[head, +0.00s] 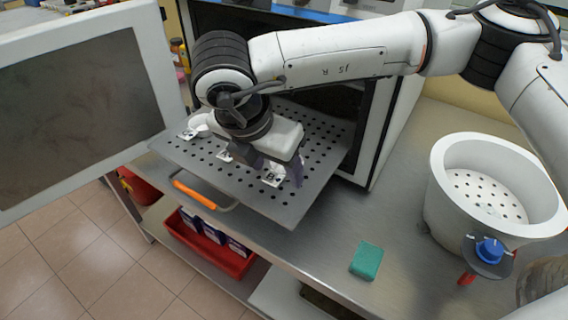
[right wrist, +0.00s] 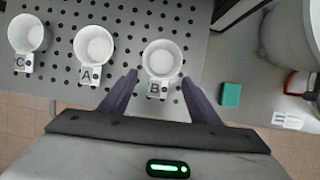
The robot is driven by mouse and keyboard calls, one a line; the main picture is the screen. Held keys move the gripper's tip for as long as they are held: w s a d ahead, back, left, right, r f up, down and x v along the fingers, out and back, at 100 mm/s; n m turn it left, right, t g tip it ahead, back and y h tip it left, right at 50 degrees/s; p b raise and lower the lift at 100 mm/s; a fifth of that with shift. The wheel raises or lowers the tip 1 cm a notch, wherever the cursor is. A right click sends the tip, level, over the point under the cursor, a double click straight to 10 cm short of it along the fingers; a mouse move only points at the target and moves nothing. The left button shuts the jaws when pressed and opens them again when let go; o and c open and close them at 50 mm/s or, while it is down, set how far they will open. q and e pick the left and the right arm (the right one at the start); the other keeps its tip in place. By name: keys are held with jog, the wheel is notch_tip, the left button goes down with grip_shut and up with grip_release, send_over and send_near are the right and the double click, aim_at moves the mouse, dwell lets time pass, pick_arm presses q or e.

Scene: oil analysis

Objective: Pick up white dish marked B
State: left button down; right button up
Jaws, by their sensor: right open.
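The white dish marked B (right wrist: 162,58) sits upright on the perforated metal tray, its labelled tab pointing toward my gripper in the right wrist view. In the head view its tab (head: 272,179) shows, and the rest is largely hidden by my gripper. My right gripper (right wrist: 160,82) is open and empty, with one finger on each side of the tab. In the head view the right gripper (head: 277,170) hangs over the front of the tray. White dishes marked A (right wrist: 94,46) and C (right wrist: 28,35) stand to the left of B. My left gripper is not in view.
The perforated tray (head: 320,150) juts out of an open oven, whose door (head: 85,90) swings out at left. An orange handle (head: 194,194) is below it. A green sponge (head: 367,261) and a white perforated pot (head: 440,205) are on the bench at right.

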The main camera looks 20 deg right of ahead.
jog(key=shift+w+d+f, duration=0.1)
jog(key=shift+d+f, duration=0.05)
jog(key=shift+f, duration=0.3)
jog(key=shift+c, duration=0.3)
jog(key=c, duration=1)
jog(key=shift+r, duration=0.1)
jog(key=shift+c, duration=0.2)
